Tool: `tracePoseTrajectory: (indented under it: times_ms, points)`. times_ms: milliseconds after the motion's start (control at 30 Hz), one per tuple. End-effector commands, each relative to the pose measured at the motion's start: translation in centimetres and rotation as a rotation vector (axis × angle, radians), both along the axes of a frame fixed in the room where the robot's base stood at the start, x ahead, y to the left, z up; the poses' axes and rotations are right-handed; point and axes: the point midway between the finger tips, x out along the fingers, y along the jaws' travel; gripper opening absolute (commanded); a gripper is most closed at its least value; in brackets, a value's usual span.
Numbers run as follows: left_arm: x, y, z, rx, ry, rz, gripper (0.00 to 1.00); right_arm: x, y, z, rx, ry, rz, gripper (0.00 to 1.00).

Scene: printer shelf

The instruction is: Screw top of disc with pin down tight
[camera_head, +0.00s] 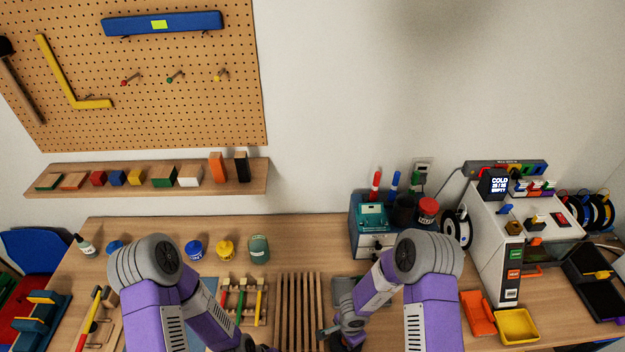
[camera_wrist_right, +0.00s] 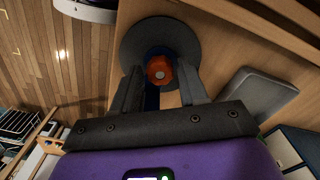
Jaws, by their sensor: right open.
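In the right wrist view a round dark grey disc (camera_wrist_right: 138,50) lies on the wooden table. An orange-red knob with a pale centre (camera_wrist_right: 159,70) stands over it, with a dark blue part beside it. I cannot make out a separate pin. My right gripper (camera_wrist_right: 158,86) is open, with one finger on each side of the knob. I cannot tell whether either finger touches it. In the head view my right gripper (camera_head: 345,341) is low at the bottom edge and the disc is not discernible. My left gripper (camera_head: 258,348) is partly cut off at the bottom edge.
Wooden slats (camera_head: 300,300) lie between my arms. A grey rounded block (camera_wrist_right: 255,95) is right of the disc in the wrist view. Orange (camera_head: 478,312) and yellow (camera_head: 516,326) trays sit at the right. Several jars, including a green one (camera_head: 259,249), stand behind my left arm.

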Motion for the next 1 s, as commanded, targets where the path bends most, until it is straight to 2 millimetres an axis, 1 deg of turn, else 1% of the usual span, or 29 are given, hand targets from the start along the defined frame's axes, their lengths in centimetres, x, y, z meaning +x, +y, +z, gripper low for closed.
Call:
tracePoseTrajectory:
  times_ms: [33,167,300,733,867,1000]
  points:
    - [0.0,0.0,1.0,0.0,0.0,0.0,0.56,-0.1,0.0,0.4,0.0,0.002,0.038,0.43]
    - [0.0,0.0,2.3,0.0,0.0,0.0,0.56,-0.1,0.0,0.4,-0.001,0.002,0.149,0.43]
    - [0.0,0.0,1.8,0.0,0.0,0.0,0.56,0.0,0.0,0.0,-0.002,-0.001,0.341,0.43]
    - [0.0,0.0,1.8,0.0,0.0,0.0,0.56,0.0,0.1,0.0,-0.001,0.001,0.935,0.43]
    - [0.0,0.0,1.8,0.0,0.0,0.0,0.56,0.0,0.0,0.0,-0.001,0.001,1.049,0.43]
    - [0.0,0.0,1.8,0.0,0.0,0.0,0.56,0.0,0.0,0.0,0.001,0.0,1.077,0.43]
